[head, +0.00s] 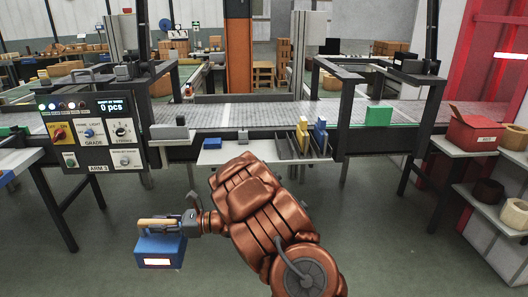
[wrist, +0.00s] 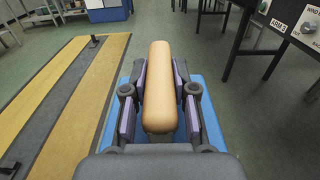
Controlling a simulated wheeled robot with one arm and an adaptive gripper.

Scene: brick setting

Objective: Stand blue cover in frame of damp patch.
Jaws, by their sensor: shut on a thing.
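My gripper (head: 187,223) is shut on the tan bar handle of a blue box (head: 160,247) with a lit orange-white window on its front. It hangs over the floor at the lower left. In the wrist view the pads of my gripper (wrist: 160,108) press both sides of the tan handle (wrist: 160,75), with blue edges of the box below. A dark slotted rack (head: 284,149) stands on the white ledge, with a yellow upright plate (head: 302,134) and a blue upright plate (head: 320,137). I cannot tell which blue thing is the cover. No damp patch is distinguishable.
A control panel (head: 90,132) stands at the left. A small blue block (head: 212,143) lies on the white ledge (head: 232,154). A red box (head: 473,132) is at the right. The floor ahead is clear.

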